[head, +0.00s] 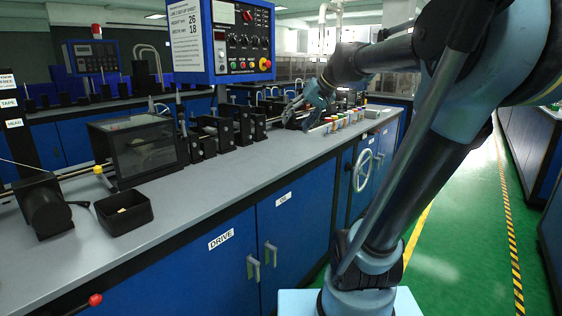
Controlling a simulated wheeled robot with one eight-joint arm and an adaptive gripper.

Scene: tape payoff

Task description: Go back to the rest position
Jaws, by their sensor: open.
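My gripper (300,111) is at the far part of the workbench (205,185), low over the bench top, beside a row of small coloured-topped pieces (345,120). It looks small and dark at this distance. Its jaws are open, and I see nothing held in them. My arm rises from the lower right, bends at the top right and reaches back to the left over the bench. The exact gap between the fingertips and the bench parts is too small to tell.
A blue control panel (221,40) hangs over the bench. A dark clear-fronted box (137,150), several black blocks (222,132) and a black tray (124,213) stand on it. A handwheel (362,170) juts from the bench front. Green floor (455,215) is clear at right.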

